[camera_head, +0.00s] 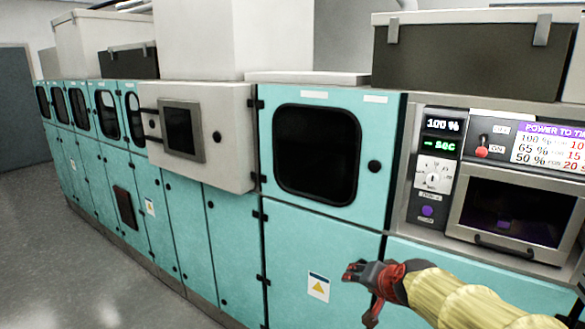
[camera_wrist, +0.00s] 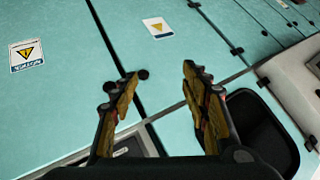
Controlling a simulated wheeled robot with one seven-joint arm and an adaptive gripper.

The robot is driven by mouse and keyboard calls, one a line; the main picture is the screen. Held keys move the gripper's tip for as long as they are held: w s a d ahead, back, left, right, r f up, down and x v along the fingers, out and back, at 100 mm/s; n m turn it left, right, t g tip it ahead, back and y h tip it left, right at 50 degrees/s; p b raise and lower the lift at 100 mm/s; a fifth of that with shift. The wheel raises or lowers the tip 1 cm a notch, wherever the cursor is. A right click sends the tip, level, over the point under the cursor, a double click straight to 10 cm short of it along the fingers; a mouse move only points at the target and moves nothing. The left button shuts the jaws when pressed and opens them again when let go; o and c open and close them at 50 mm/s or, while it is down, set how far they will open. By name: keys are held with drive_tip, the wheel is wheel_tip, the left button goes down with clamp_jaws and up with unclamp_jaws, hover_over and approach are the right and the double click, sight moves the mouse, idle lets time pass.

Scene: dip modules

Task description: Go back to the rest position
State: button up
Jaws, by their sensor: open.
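My gripper (camera_head: 362,291) shows at the lower right of the head view, at the end of my yellow-sleeved arm. It is in front of the teal cabinet doors, below the control panel (camera_head: 433,176). In the wrist view, its two fingers (camera_wrist: 165,88) are spread apart with nothing between them. Teal cabinet panels (camera_wrist: 60,95) show beyond the fingers. I cannot tell the exact distance from the fingers to the panels.
A machine with a dark window (camera_head: 512,211) and a red switch (camera_head: 482,151) stands at the right. A grey box with a screen (camera_head: 182,131) juts out from the cabinet row. Open grey floor (camera_head: 60,250) lies at the left.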

drive_tip(key=s+d+n+g+h+p, duration=0.1)
drive_tip(key=s+n+g, duration=0.3)
drive_tip(key=s, duration=2.5)
drive_tip(key=shift+s+d+r+n+p, duration=0.2)
drive_tip(key=shift+s+r+n+p, duration=0.15)
drive_tip(key=shift+n, duration=0.65)
drive_tip(key=shift+c, duration=1)
